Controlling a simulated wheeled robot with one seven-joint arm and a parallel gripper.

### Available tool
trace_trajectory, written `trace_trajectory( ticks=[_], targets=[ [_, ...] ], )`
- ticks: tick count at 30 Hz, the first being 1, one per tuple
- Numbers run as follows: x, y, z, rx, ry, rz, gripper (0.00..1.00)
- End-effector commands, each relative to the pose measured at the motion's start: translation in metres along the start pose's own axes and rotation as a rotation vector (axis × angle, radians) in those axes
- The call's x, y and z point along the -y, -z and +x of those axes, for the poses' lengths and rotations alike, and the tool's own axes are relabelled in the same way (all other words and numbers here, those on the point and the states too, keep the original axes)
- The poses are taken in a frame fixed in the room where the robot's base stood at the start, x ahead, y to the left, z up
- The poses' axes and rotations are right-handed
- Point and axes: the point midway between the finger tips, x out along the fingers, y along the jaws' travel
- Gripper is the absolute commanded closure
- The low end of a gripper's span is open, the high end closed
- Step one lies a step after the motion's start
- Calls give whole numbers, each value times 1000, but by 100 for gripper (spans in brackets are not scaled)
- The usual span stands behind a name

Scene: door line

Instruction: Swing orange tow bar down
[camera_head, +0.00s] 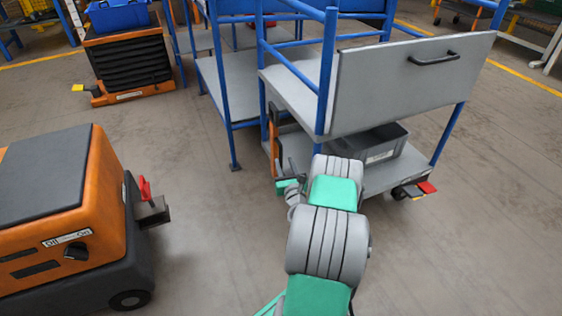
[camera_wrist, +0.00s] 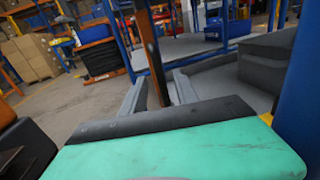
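The orange tow bar (camera_head: 273,145) stands upright at the left end of the grey and blue cart (camera_head: 390,90). In the wrist view the tow bar (camera_wrist: 148,45) is orange above and dark at its lower part. My gripper (camera_head: 284,170) is low beside the cart, close to the bar; my arm partly hides it in the head view. In the wrist view the two grey fingers of my gripper (camera_wrist: 159,90) are spread apart. The bar's lower part shows between them, with gaps visible at both sides. I cannot tell whether a finger touches it.
An orange tug (camera_head: 60,220) with a red lever and hitch (camera_head: 150,205) stands at the left. A grey bin (camera_head: 370,145) sits on the cart's lower shelf. Another cart stands behind. The floor between tug and cart is clear.

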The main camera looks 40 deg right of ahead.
Motion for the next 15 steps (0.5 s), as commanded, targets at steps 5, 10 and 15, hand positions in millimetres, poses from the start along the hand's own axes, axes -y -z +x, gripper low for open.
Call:
trace_trajectory(
  ticks=[5,10,15],
  targets=[
    [-2,0,36,3,-4,-7,64],
    [-2,0,57,0,-4,-6,64],
    [-2,-1,60,-1,-4,-5,64]
  ],
)
